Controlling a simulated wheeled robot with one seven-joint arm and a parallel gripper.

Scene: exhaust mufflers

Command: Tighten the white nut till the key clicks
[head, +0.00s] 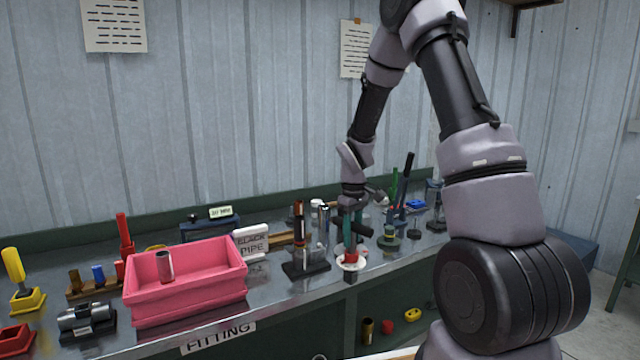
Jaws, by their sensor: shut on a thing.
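My gripper (350,247) points down over the front part of the metal bench, with its teal fingers around the top of a red piece (351,257). The red piece looks like part of the key, but it is small and partly hidden. A white ring (342,266), which may be the white nut, surrounds the foot of the red piece. A dark block shows just below it near the bench edge. I cannot tell how the key sits on the nut, and no click can be seen.
A pink bin (190,290) holding a small cylinder stands left on the bench (275,310). A dark stand (306,268) with upright cylinders is close left of my gripper. Tall tools (405,180) stand close right.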

